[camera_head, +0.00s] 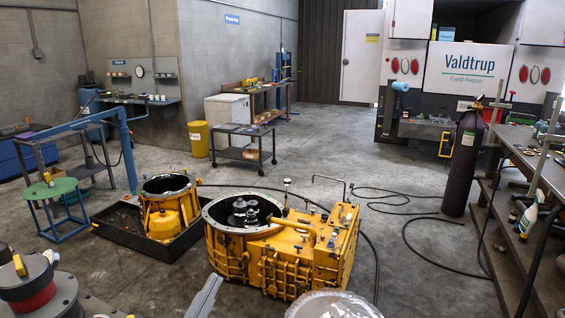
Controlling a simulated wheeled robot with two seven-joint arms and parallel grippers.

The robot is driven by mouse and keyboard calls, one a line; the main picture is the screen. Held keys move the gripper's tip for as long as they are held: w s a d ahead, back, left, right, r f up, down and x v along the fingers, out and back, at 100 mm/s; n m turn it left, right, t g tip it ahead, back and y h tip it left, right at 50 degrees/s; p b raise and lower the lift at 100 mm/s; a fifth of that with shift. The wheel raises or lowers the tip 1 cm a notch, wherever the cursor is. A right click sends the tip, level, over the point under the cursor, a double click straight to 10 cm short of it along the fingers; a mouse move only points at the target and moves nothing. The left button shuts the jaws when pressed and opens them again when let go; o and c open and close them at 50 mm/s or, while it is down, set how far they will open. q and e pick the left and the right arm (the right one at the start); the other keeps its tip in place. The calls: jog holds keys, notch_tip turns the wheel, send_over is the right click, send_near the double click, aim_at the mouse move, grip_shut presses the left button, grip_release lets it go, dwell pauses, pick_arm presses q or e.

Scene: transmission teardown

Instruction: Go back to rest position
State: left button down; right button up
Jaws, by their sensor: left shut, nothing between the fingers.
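My left gripper (208,291) shows at the bottom edge, left of the middle, as a narrow grey shape pointing up. Its fingers are shut with nothing between them. It appears in front of the large yellow transmission housing (285,262), apart from it as far as I can tell. The housing stands on the floor with its round bell opening up and dark gears (243,213) inside. A smaller yellow bell housing (166,206) sits in a black tray (117,226) to the left. My right gripper is not in view.
A dark gas cylinder (462,165) and a workbench (530,160) stand at the right. Black hoses (440,262) lie on the floor. A green-topped stool (52,189) and a blue hoist (127,150) are at the left.

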pick_arm(q)
jog(key=s+a+f+n+g+y, duration=0.3)
jog(key=f, duration=0.5)
jog(key=s+a+f+n+g+y, duration=0.2)
jog(key=s+a+f+n+g, duration=0.1)
jog(key=f, duration=0.4)
jog(key=s+a+f+n+g+y, duration=0.2)
jog(key=s+a+f+y, duration=0.1)
jog(key=f, duration=0.5)
jog(key=s+f+n+g, duration=0.1)
jog(key=s+f+g, duration=0.45)
jog(key=s, duration=0.45)
jog(key=s+f+n+g, duration=0.1)
jog(key=s+f+g, duration=0.3)
jog(key=s+f, duration=0.45)
notch_tip(320, 180, down, 27)
jog(key=s, duration=0.2)
jog(key=s+a+f+g, duration=0.2)
jog(key=s+f, duration=1.5)
jog(key=s, duration=0.1)
jog(key=shift+s+a+f, duration=0.2)
jog(key=shift+a, duration=0.2)
